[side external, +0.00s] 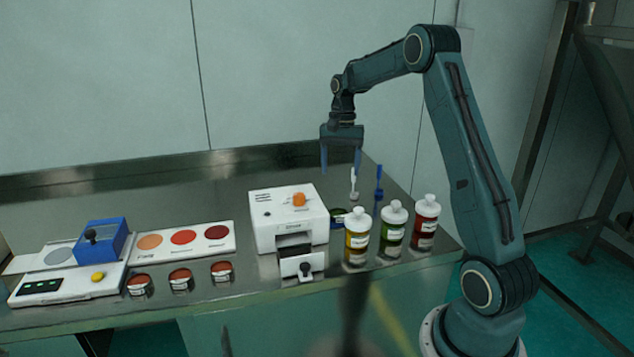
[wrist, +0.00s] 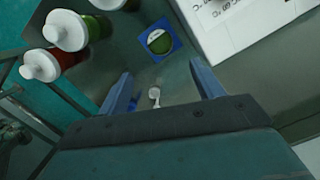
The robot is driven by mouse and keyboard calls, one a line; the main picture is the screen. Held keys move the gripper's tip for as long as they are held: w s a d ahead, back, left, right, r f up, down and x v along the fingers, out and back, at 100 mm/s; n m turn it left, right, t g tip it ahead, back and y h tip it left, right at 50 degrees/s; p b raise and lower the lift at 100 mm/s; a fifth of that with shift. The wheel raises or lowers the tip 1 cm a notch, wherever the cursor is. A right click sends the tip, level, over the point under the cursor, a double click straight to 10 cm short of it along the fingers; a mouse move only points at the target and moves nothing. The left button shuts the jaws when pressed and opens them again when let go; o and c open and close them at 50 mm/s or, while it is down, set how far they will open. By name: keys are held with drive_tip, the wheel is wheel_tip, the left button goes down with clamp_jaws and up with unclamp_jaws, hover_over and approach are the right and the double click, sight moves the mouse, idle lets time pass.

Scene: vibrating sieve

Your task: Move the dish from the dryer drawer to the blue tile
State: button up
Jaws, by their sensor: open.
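A round dish with green contents (wrist: 158,41) sits on the blue tile (wrist: 155,58) in the wrist view. In the side view the tile (side external: 338,224) is partly hidden behind the yellow bottle. The white dryer (side external: 290,222) stands left of it. Its drawer (side external: 303,264), with a black knob, is pulled out at the front; no dish can be made out in it. My gripper (side external: 341,170) is open and empty, high above the back of the table. In the wrist view its fingers (wrist: 163,88) point toward the tile, well apart from the dish.
Yellow (side external: 357,240), green (side external: 392,230) and red (side external: 426,222) bottles with white caps stand right of the dryer. A white-ended tool (side external: 353,185) and a blue one (side external: 378,182) are behind them. Three red dishes (side external: 180,279) and a colour card (side external: 192,253) lie left.

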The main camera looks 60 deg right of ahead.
drive_tip(key=shift+a+r, duration=0.1)
drive_tip(key=s+a+r+n+t+h, duration=0.1)
drive_tip(key=s+a+r+n, duration=0.2)
drive_tip(key=a+r, duration=0.45)
drive_tip(key=s+a+r+n+t+h, duration=0.1)
drive_tip(key=s+a+r+n+t, duration=0.2)
drive_tip(key=a, duration=0.8)
drive_tip(key=s+a+n+t, duration=0.2)
drive_tip(key=s+a+n, duration=0.5)
drive_tip(key=s, duration=0.9)
drive_tip(key=a, duration=0.3)
drive_tip(key=shift+f+y, duration=0.2)
drive_tip(key=shift+y, duration=0.1)
drive_tip(key=shift+w+a, duration=0.1)
